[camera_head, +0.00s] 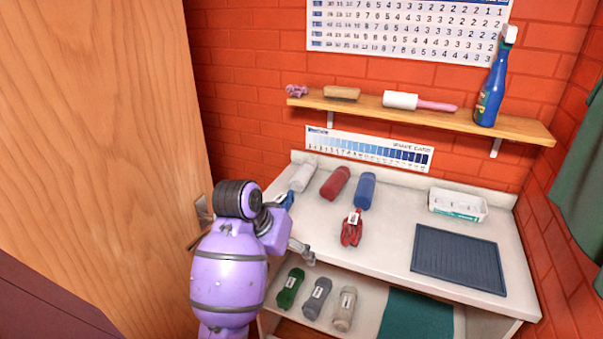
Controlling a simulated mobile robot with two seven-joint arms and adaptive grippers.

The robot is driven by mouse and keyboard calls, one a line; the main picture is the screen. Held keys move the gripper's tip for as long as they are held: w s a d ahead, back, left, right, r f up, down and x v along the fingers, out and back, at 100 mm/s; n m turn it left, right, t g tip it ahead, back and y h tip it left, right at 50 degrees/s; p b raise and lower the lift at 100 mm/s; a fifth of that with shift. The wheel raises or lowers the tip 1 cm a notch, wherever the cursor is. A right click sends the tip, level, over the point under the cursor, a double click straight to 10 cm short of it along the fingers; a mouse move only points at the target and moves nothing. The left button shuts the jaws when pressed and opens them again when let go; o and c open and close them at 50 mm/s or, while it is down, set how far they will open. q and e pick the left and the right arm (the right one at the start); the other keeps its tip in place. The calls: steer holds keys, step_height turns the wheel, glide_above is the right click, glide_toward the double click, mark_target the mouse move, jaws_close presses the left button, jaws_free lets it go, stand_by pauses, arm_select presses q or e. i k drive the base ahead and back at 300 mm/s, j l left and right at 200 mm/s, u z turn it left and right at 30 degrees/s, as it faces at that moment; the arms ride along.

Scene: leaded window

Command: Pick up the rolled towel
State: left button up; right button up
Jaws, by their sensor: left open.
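Three rolled towels lie side by side at the back of the white counter (385,225): a white roll (302,176), a red roll (335,183) and a blue roll (366,190). They look smooth and cylindrical. I cannot tell which one the task means. My left gripper (287,228) is at the counter's left end, in front of and left of the rolls. Its fingers are spread and nothing shows between them. It does not appear to touch any roll. A small blue labelled bundle (286,200) is partly hidden behind it. My right gripper is not in view.
A red labelled bundle (351,229) lies in front of the rolls. A dark ribbed mat (459,258) and a white tray (458,206) are to the right. A lower shelf holds green, grey and beige bundles (343,309). A wooden shelf (420,112) hangs above; a wooden door (100,120) stands left.

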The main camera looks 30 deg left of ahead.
mark_target(299, 181)
steer(key=i+j, duration=0.5)
steer(key=i, duration=0.15)
steer(key=i+j, duration=0.45)
steer(key=i, duration=0.2)
